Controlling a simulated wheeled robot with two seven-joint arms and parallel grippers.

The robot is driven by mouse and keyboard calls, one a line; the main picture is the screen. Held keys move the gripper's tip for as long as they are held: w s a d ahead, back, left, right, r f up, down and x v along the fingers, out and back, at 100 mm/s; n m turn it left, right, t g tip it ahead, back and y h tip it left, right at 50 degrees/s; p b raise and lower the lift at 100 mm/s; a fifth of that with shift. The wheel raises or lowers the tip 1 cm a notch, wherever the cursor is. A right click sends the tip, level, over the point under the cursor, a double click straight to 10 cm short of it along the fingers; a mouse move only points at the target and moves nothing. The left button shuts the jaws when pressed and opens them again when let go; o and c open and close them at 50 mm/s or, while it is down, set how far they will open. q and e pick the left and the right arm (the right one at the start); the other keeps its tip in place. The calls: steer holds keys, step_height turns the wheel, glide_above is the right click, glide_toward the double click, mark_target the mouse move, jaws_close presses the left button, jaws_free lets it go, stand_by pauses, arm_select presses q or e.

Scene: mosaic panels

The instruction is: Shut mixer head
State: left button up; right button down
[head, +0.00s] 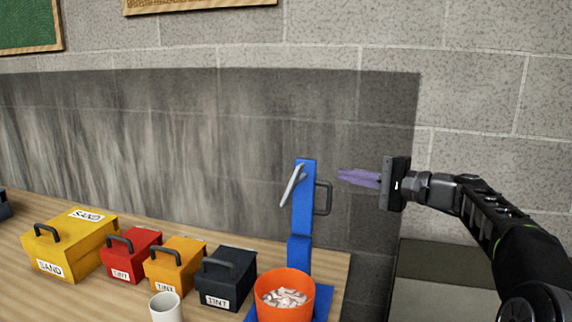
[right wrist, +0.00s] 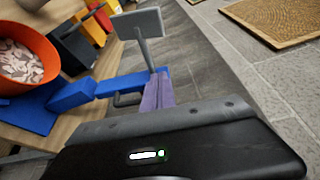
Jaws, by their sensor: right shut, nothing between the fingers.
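The blue mixer stands on the bench. Its head (head: 304,200) is tilted up to near vertical, with a grey paddle (head: 291,186) on its left and a dark handle (head: 324,198) on its right. An orange bowl (head: 285,307) with pale chips sits on the blue base (head: 322,300). My right gripper (head: 342,175) is shut and empty, its purple fingers pointing left, just right of the raised head and near the handle's top. The right wrist view shows the fingers (right wrist: 156,92) by the head (right wrist: 118,84) and handle (right wrist: 126,100); contact is unclear. My left gripper is out of view.
Left of the mixer are a black tint box (head: 225,280), an orange box (head: 175,266), a red box (head: 131,256), a yellow sand box (head: 70,245) and a white mug (head: 166,308). A grey wall stands behind. Space right of the mixer is open.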

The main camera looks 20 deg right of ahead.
steer(key=w+a+p, duration=0.4)
steer(key=a, duration=0.3)
steer(key=shift+w+a+r, duration=0.15)
steer(key=shift+w+a, duration=0.1)
stand_by(0.6)
